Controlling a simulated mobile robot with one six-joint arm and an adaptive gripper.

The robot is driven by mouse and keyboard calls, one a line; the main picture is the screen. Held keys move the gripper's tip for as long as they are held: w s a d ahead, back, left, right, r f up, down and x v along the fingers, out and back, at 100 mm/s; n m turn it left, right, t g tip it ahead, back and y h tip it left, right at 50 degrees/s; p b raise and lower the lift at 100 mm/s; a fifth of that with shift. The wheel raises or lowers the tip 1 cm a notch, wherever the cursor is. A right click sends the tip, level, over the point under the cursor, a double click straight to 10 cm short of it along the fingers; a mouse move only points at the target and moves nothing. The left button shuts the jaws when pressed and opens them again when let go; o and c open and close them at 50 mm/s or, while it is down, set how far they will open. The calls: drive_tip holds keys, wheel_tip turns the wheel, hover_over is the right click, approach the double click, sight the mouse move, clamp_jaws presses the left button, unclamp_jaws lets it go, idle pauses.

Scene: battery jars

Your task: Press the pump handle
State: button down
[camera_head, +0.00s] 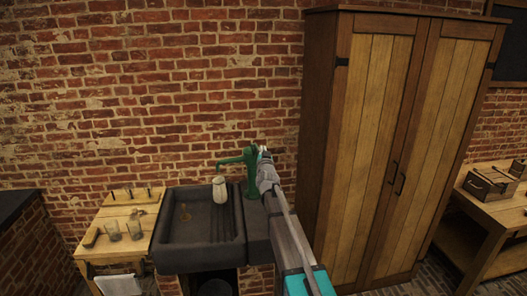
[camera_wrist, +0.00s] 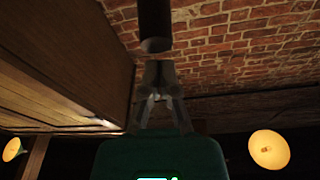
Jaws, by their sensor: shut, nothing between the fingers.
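The green pump (camera_head: 250,178) stands at the right side of the dark sink, its spout pointing left. A pale jar (camera_head: 220,189) stands upright in the sink below the spout. My gripper (camera_head: 263,153) is at the pump's top, on its right side, and partly covers it. In the wrist view my gripper (camera_wrist: 158,66) is shut and empty. A dark round bar (camera_wrist: 155,22), which looks like the pump handle, has its end right at the fingertips. I cannot tell whether they touch. The rest of the handle is hidden in the head view.
The dark sink (camera_head: 163,256) is beside a wooden table (camera_head: 92,259) with glass jars (camera_head: 113,230) and pegs. A tall wooden cabinet (camera_head: 375,150) stands close on the right of my arm. A brick wall (camera_head: 150,90) is behind. A lamp (camera_wrist: 268,150) shows in the wrist view.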

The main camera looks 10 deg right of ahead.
drive_tip(key=shift+a+f, duration=0.15)
drive_tip(key=shift+f, duration=0.05)
idle(0.4)
